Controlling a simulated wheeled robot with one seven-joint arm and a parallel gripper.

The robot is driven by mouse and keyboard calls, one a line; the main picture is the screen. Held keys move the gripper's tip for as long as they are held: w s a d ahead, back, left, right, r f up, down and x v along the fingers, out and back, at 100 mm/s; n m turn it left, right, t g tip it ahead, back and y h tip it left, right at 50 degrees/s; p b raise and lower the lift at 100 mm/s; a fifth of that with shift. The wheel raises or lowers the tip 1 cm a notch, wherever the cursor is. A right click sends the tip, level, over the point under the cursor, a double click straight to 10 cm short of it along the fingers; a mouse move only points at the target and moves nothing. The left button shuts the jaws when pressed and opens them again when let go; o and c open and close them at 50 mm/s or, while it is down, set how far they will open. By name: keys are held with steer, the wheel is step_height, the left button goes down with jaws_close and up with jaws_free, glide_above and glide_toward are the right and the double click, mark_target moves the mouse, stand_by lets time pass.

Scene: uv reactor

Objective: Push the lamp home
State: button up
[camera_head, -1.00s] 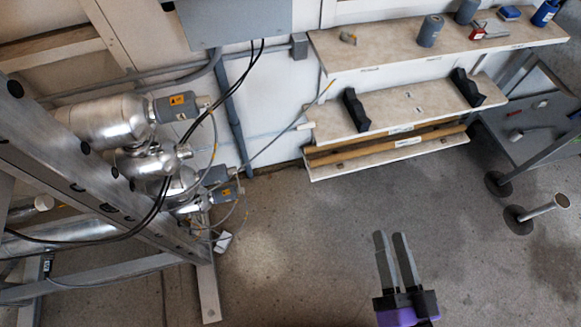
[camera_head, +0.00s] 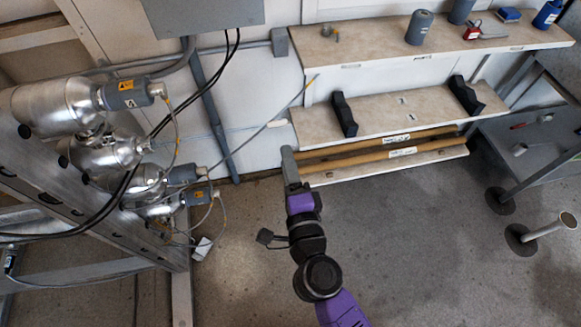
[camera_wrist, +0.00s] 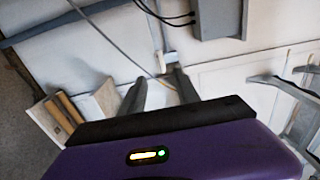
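The reactor's steel vessels (camera_head: 60,105) stand at the left in the head view. Grey end caps (camera_head: 130,93) with yellow warning labels and cables point right from them. I cannot pick out the lamp for certain. My gripper (camera_head: 288,152) is seen edge-on in the head view, near the left end of the lowest shelf and to the right of the end caps. In the wrist view my gripper's two fingers (camera_wrist: 160,86) are apart, with pale wall and nothing held between them.
Stepped shelves (camera_head: 430,115) stand at the right. The lowest holds long tan rods (camera_head: 370,155); the middle one holds two black cradles (camera_head: 343,114). A grey box (camera_head: 205,15) with hanging black cables is above the reactor. A metal post (camera_head: 545,230) stands right. The floor (camera_head: 430,250) is clear.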

mark_target(278, 126)
steer(key=shift+x, duration=5.85)
jaws_close()
steer(key=shift+a, duration=0.1)
steer(key=shift+s+a+r, duration=0.1)
steer(key=shift+s+a, duration=0.1)
steer(key=shift+a, duration=0.75)
steer(key=shift+s+a, duration=0.25)
steer(key=shift+a, duration=0.7)
steer(key=shift+s+a+r, duration=0.1)
steer(key=shift+s+a, duration=0.1)
steer(key=shift+a, duration=0.75)
